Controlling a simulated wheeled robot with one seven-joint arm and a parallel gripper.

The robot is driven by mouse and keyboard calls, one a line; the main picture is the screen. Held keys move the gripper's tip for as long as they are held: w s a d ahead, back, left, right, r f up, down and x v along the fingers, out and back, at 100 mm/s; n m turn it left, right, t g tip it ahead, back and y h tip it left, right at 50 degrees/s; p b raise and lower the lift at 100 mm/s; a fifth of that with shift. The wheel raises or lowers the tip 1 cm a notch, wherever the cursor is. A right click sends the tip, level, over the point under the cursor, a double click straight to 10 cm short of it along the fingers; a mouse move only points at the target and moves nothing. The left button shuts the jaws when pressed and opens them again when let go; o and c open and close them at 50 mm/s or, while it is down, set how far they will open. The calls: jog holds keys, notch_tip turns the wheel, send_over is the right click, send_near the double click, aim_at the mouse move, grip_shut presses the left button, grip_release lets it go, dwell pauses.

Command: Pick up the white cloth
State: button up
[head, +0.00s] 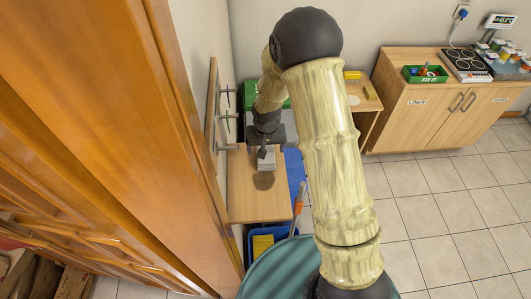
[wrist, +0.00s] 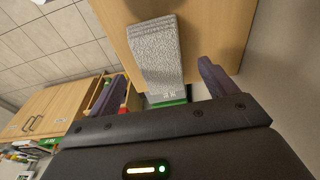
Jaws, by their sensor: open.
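The white cloth (head: 267,162) looks like a folded, pale grey-white stack on the small wooden table (head: 245,205). In the wrist view the cloth (wrist: 156,48) is a textured block that lies between the lines of my two fingers. My gripper (head: 264,148) is at the cloth in the head view and partly hides it. In the wrist view my gripper (wrist: 165,72) is open, with one dark finger on each side of the cloth. I cannot tell how far above the cloth the fingertips are, and nothing is held.
A wall rack with metal pegs (head: 223,115) stands close left of my gripper. A blue bin (head: 262,240) and a teal round top (head: 283,270) are in front. A wooden cabinet (head: 425,120) with a green box (head: 425,74) stands at right. The tiled floor between is clear.

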jog(key=shift+w+f+p, duration=0.2)
jog(key=shift+f+p, duration=0.1)
jog(key=shift+f, duration=0.5)
jog(key=shift+w+f+p, duration=0.15)
jog(key=shift+f+p, duration=0.1)
jog(key=shift+f, duration=0.55)
jog(key=shift+c, duration=0.5)
jog(key=c, duration=1)
